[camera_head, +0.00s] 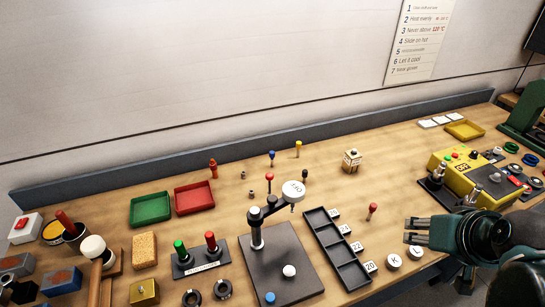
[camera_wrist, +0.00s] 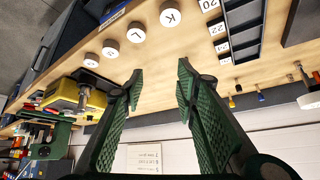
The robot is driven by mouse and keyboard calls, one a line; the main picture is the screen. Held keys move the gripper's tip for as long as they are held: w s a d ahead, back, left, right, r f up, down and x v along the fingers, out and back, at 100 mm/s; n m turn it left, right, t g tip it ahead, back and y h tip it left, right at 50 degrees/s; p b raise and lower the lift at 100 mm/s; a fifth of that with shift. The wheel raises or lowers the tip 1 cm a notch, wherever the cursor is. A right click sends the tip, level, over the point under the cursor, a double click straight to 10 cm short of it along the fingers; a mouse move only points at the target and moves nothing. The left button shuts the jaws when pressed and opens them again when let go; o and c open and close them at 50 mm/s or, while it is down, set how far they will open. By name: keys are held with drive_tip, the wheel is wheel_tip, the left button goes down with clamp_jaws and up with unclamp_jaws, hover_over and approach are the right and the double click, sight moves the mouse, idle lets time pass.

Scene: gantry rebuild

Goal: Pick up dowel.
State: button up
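My gripper (camera_head: 413,231) is at the right of the head view, above the bench's front right part. In the wrist view its two green ribbed fingers (camera_wrist: 158,75) are spread apart with nothing between them. No piece is plainly marked as the dowel. Several small coloured-headed pegs stand on the bench: a red one (camera_head: 372,209) right of the black tray, a yellow one (camera_head: 298,149), a blue one (camera_head: 271,157) and a red one (camera_head: 213,168) further back. A yellow peg (camera_wrist: 260,96) also shows in the wrist view. All stand apart from my gripper.
A black compartment tray (camera_head: 335,248) with number tags and a lever press (camera_head: 280,262) stand left of my gripper. White lettered discs (camera_head: 394,261) lie near the front edge. A yellow machine (camera_head: 468,178) stands behind my gripper. Red (camera_head: 194,209) and green (camera_head: 150,220) trays are at left.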

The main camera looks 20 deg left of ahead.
drive_tip(key=w+a+n+y+p, duration=0.1)
drive_tip(key=w+a+n+y, duration=0.2)
drive_tip(key=w+a, duration=0.75)
drive_tip(key=n+g+y+p, duration=0.2)
drive_tip(key=n+y+p, duration=0.1)
drive_tip(key=n+y, duration=0.5)
approach(274, 155)
drive_tip(key=shift+w+a+f+n+h, duration=0.2)
drive_tip(key=shift+w+a+n+h, duration=0.1)
drive_tip(key=shift+w+a, duration=0.55)
drive_tip(key=shift+s+a+f+g, duration=0.1)
drive_tip(key=shift+a+f+g, duration=0.2)
drive_tip(key=shift+a, duration=0.3)
drive_tip(key=shift+x, duration=1.3)
drive_tip(key=shift+a, duration=0.1)
drive_tip(key=shift+b+x, duration=0.8)
drive_tip(key=shift+x, duration=1.7)
drive_tip(key=shift+r, duration=0.2)
